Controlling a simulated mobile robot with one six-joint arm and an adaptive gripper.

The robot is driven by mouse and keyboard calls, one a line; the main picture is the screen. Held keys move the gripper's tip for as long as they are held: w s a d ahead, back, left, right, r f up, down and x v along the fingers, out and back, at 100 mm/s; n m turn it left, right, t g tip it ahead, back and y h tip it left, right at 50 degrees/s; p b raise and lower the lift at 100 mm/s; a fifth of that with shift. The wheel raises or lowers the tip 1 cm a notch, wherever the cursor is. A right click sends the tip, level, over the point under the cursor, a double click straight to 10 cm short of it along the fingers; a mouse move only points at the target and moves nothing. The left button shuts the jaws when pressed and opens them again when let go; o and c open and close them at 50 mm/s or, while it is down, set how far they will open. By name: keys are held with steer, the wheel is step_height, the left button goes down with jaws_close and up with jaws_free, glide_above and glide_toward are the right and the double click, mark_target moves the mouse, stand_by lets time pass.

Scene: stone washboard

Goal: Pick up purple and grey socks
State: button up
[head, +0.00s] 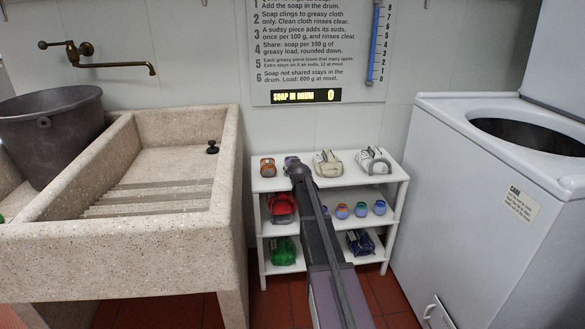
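I cannot tell for sure which bundle is the purple and grey socks. A small purplish bundle (290,162) sits on the top shelf of a white rack, partly hidden behind the end of my arm. A small purple-blue bundle (360,209) sits on the middle shelf in a row of similar small bundles. My arm reaches up from the bottom of the picture, and my gripper (298,172) is at the front of the top shelf, in front of the purplish bundle. Its fingers are too dark and small to tell open from shut, or whether they touch anything.
The white rack (334,182) also holds an orange bundle (267,167), a beige one (327,164), a white-grey one (373,160), a red one (281,209), a green one (283,250) and a dark blue one (360,242). A stone sink (60,245) stands left, a white washing machine (450,200) right.

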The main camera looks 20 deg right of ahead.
steer(key=shift+r, duration=0.1)
step_height(320, 180, up, 3)
steer(key=p, duration=0.3)
steer(key=shift+r, duration=0.15)
steer(key=shift+s+r+p, duration=0.25)
steer(key=shift+p, duration=0.25)
steer(key=s+a+r+p, duration=0.1)
steer(key=s+a, duration=0.1)
steer(key=s, duration=1.3)
steer(key=shift+s+a, duration=0.2)
steer(key=shift+a, duration=0.05)
